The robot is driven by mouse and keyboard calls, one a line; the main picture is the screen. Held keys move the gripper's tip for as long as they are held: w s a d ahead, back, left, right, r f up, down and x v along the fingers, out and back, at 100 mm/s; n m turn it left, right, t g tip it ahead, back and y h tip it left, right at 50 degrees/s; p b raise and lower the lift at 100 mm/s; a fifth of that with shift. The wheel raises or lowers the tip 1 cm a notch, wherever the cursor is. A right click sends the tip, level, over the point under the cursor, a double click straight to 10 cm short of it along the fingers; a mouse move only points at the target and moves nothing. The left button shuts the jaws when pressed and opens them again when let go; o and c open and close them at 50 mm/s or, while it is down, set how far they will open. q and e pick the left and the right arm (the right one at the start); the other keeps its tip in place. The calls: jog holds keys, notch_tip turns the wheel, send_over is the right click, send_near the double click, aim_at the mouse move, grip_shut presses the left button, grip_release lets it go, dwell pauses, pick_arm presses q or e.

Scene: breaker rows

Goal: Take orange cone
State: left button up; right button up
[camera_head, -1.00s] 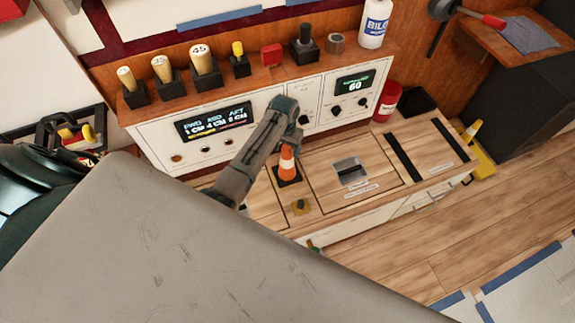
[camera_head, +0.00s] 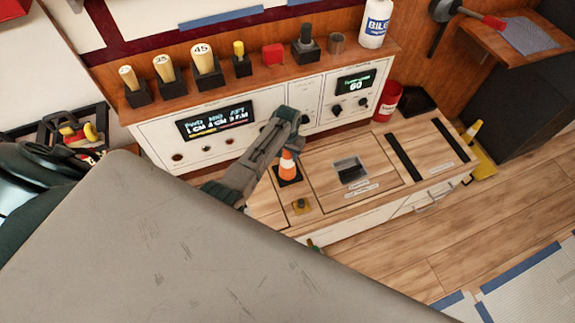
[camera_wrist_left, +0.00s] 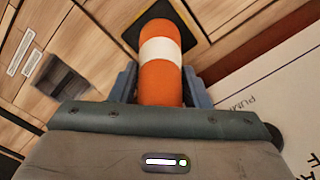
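The orange cone (camera_head: 288,166) with a white band stands upright on its dark square base, on the low wooden counter. In the left wrist view the cone (camera_wrist_left: 160,52) runs up between the two fingers of my left gripper (camera_wrist_left: 160,88). The fingers lie close against both sides of the cone, and I see no clear gap at their tips. In the head view my left gripper (camera_head: 290,122) reaches in over the counter and hides the cone's top. My right gripper is not in view.
The wooden counter (camera_head: 325,204) has a recessed latch (camera_head: 350,170) right of the cone. A panel with displays (camera_head: 215,120) rises behind. Several numbered pegs stand on the shelf above.

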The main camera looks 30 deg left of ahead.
pick_arm(q)
grip_shut()
jog(key=shift+r, duration=0.1)
